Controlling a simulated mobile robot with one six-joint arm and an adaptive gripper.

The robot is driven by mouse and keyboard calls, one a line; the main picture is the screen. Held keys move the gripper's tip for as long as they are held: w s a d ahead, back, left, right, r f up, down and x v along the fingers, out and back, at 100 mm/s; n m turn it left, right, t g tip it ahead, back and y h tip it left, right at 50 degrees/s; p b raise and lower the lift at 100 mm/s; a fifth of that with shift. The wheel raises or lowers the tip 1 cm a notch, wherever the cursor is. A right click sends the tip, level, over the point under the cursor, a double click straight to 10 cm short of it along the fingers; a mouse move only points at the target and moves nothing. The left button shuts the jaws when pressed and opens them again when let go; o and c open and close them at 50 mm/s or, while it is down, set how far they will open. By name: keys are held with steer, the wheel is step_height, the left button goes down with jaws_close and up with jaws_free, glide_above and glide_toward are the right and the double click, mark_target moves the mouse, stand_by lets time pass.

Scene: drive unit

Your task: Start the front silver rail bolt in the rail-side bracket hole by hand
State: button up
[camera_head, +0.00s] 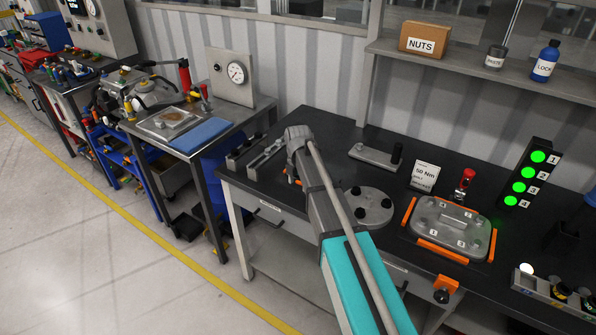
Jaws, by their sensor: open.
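I cannot make out a silver rail bolt or a rail-side bracket hole in the head view. My gripper (296,165) is at the far end of my arm, above the left part of the dark workbench (335,140). It is open; its fingertips are mostly hidden behind the wrist, and I see nothing held. Grey holders with small parts (262,154) lie just left of it. A grey plate with a black upright peg (374,157) lies to its right. A round grey disc with black knobs (367,207) lies right of my arm.
A grey numbered cover (450,226) sits between orange clamps on the bench. A "50 Nm" card (424,176) and a lit green indicator column (528,172) stand nearby. A shelf (470,67) overhangs the back. A side table (180,150) stands left, with open floor in front.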

step_height(320, 180, up, 6)
steer(key=p, duration=0.6)
steer(key=shift+r, duration=0.15)
stand_by(0.4)
step_height(320, 180, up, 5)
steer(key=p, duration=0.5)
stand_by(0.5)
steer(key=s+d+f+m+b, duration=0.2)
steer(key=s+d+m, duration=0.1)
steer(key=s+m, duration=0.5)
steer(key=s+d+f+m+b, duration=0.2)
steer(key=s+d+m, duration=0.1)
steer(key=s+m, duration=0.5)
steer(key=s+d+f+m+b, duration=0.2)
steer(key=s+d+m, duration=0.1)
steer(key=s+m, duration=0.5)
steer(key=shift+d+m, duration=0.15)
steer(key=shift+m, duration=1.15)
